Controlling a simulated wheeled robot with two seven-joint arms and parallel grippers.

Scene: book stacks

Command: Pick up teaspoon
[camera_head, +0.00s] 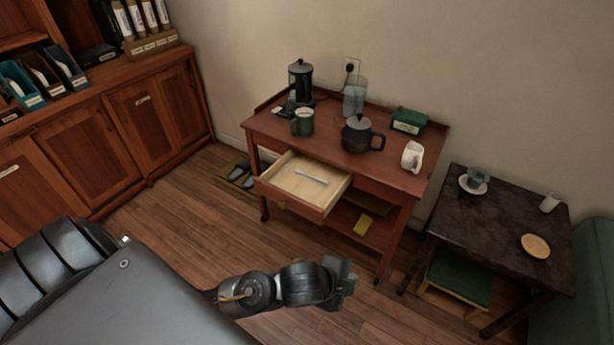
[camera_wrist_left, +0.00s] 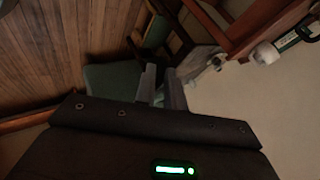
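The teaspoon (camera_head: 312,177) is a small pale spoon lying in the open light-wood drawer (camera_head: 290,188) of the reddish wooden trolley (camera_head: 400,178). My left gripper (camera_head: 345,282) is in front of and below the drawer in the head view, apart from the trolley and pointing right. In the left wrist view its two grey fingers (camera_wrist_left: 160,82) stand a little apart with nothing visible between them. The teaspoon cannot be made out in that view. My right gripper is not in view.
On the trolley top stand a French press (camera_head: 300,82), a green mug (camera_head: 303,122), a dark teapot (camera_head: 359,136), a white mug (camera_head: 412,157) and a green box (camera_head: 408,121). A dark table (camera_head: 500,215) and green stool (camera_head: 461,274) stand right.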

